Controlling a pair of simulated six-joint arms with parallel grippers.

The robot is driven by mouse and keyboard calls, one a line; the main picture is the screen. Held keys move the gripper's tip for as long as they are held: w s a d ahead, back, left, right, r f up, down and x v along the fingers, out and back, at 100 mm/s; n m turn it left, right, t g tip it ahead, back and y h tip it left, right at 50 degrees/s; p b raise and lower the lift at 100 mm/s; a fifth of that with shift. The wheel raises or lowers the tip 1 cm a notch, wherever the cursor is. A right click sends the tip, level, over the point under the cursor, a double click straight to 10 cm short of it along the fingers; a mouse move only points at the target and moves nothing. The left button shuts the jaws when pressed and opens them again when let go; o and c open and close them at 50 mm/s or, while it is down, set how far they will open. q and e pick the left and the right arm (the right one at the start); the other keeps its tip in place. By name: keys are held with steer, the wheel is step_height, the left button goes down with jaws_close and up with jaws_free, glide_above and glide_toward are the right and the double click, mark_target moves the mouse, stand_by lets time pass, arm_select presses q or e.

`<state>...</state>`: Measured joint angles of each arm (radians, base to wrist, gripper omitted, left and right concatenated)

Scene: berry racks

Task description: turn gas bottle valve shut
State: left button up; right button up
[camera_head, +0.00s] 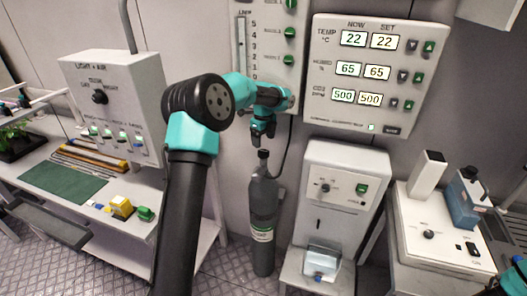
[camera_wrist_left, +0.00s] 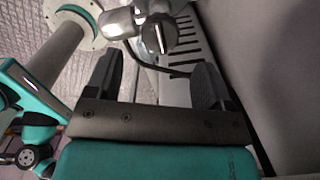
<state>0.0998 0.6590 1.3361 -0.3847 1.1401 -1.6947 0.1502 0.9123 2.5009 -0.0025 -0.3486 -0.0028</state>
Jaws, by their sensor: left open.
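The grey gas bottle (camera_head: 263,215) stands upright on the floor against the wall, with a pale label band. Its dark valve (camera_head: 263,154) is at the top. My left gripper (camera_head: 262,132) points down just above the valve, open and empty. In the left wrist view, a round dark valve knob (camera_wrist_left: 158,38) with a pale line across it shows beyond the open fingers (camera_wrist_left: 155,80), roughly between them. I cannot tell how far the knob is turned. My right gripper is not visible; only a piece of my right arm shows at the lower right edge.
A grey cabinet (camera_head: 342,190) stands close to the right of the bottle. A bench (camera_head: 110,225) with a green mat (camera_head: 62,183) is to the left. A hose runs from near the valve up the wall. A control panel (camera_head: 368,75) hangs above right.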

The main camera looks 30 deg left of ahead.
mark_target(263, 152)
arm_select(q)
step_height(263, 152, down, 6)
stand_by(0.4)
steer(key=c, duration=0.9)
